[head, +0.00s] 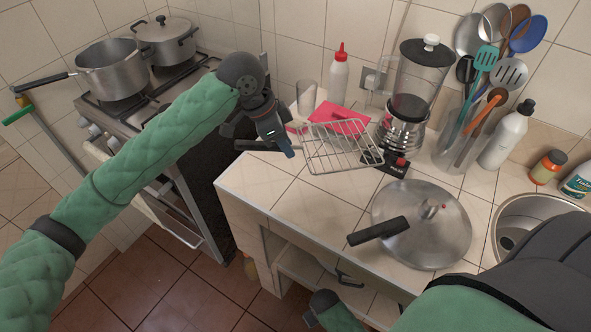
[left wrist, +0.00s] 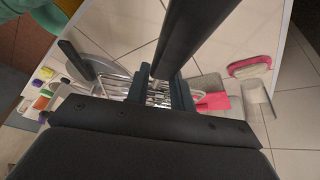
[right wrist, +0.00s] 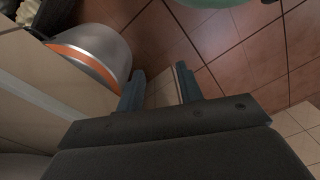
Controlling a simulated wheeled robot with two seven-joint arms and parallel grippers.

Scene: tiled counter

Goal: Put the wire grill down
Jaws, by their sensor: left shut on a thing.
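The wire grill (head: 342,150) is a silver rack of thin parallel wires. In the head view it is over the back left of the tiled counter, in front of the pink cloth. My left gripper (head: 287,151) is at its left end and shut on it. In the left wrist view the wires (left wrist: 158,97) show between and beyond the fingers (left wrist: 160,90), partly hidden by them. I cannot tell whether the grill touches the counter. My right gripper (right wrist: 162,88) is open and empty, low in front of the counter.
The counter (head: 290,203) is bare at its front left. A blender (head: 405,105), a red-capped bottle (head: 338,78), a glass (head: 306,97) and a utensil holder (head: 455,145) stand behind. The stove with pots (head: 112,72) is left.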

